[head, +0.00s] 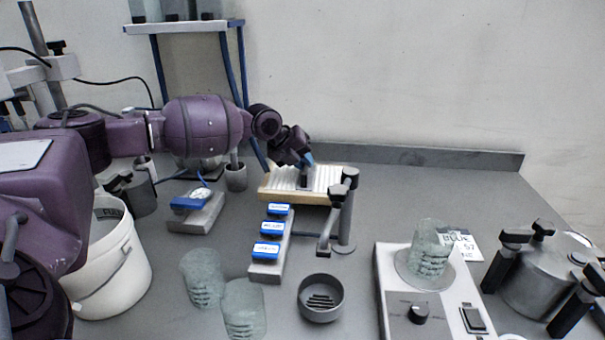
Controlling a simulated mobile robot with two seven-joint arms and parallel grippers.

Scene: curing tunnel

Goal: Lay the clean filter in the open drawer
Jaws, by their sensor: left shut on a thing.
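A pleated white filter (283,178) with a yellowish frame is at the middle of the grey bench, towards the back. My left gripper (307,162), with blue fingertips, reaches down to it from the left. The gripper is shut on the filter near its middle, at a dark upright part. Whether the filter touches the bench or hangs just above it I cannot tell. I make out no open drawer in this view. My right gripper is not in view.
A grey post with black knobs (345,212) stands close to the filter's right end. Before it are a block with blue labels (270,245), a dark cup (320,298) and glass beakers (203,280). A white bucket (112,270) is left; a hotplate (395,290) and a steel pot (540,285) are right.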

